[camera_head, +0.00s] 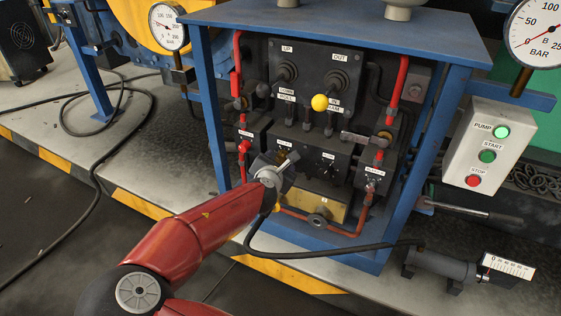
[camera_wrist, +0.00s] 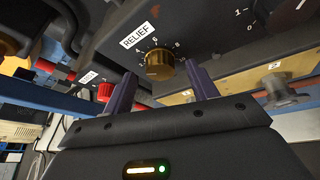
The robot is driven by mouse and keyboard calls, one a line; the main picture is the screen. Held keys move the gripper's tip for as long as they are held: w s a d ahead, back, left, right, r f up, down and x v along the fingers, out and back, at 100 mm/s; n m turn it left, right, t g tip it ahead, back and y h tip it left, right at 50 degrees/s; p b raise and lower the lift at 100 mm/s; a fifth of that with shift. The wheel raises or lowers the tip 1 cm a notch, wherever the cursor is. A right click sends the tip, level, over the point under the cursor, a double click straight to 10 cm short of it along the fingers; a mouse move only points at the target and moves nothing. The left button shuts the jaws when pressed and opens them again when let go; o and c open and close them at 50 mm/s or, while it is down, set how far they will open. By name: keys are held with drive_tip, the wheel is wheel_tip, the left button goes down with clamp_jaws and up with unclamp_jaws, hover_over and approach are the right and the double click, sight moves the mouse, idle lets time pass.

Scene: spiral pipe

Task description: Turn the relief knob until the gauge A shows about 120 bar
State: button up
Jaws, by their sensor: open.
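The relief knob (camera_wrist: 160,64) is a brass, ridged knob beside a RELIEF label and a numbered dial in the wrist view. My gripper (camera_wrist: 163,86) is open. Its two dark fingers appear either side of the knob's lower edge; contact cannot be told. In the head view my gripper (camera_head: 280,160) is at the front of the valve block and hides the knob. A round white gauge (camera_head: 167,27), upper left, is likely gauge A; its letter and reading are too small to tell. Gauge B (camera_head: 543,32), upper right, has its red needle near zero.
A blue frame (camera_head: 221,130) with red pipes surrounds the valve block. A red knob (camera_wrist: 105,92) is left of the relief knob and a grey knob (camera_wrist: 282,92) right. A pump box (camera_head: 489,150) shows a lit green lamp. A black hose (camera_head: 300,252) runs below my gripper.

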drive_tip(key=shift+x, duration=0.85)
drive_tip(key=c, duration=1)
drive_tip(key=shift+f+b, duration=0.1)
drive_tip(key=shift+b, duration=0.2)
